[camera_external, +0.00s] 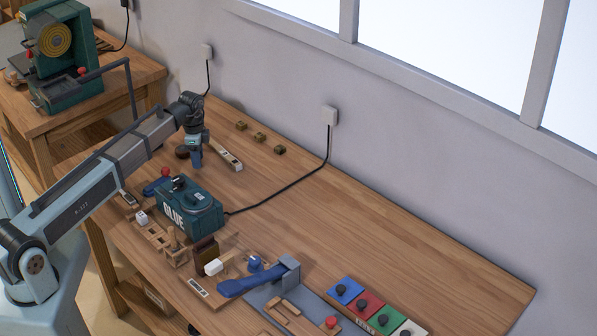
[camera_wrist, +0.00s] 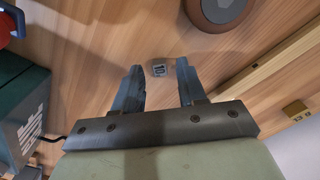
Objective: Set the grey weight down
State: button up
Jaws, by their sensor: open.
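A small grey block (camera_wrist: 159,69), which looks like the grey weight, shows on the wooden bench top in the wrist view. It lies between and slightly beyond my fingertips, with a visible gap to each finger. My gripper (camera_wrist: 158,72) is open and holds nothing that I can see. In the external view my gripper (camera_external: 196,162) points down over the bench, behind the green glue box (camera_external: 190,208). The grey block cannot be made out in that view.
A dark round disc with a brown rim (camera_wrist: 218,8) is close by; it also shows in the external view (camera_external: 182,152). A pale strip (camera_external: 229,158) lies right of my gripper. Small brass blocks (camera_external: 259,137) sit near the wall. The bench's right part (camera_external: 400,230) is clear.

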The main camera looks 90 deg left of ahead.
notch_tip(320, 180, up, 12)
dwell(0.6)
jog(key=shift+f, duration=0.1)
dwell(0.4)
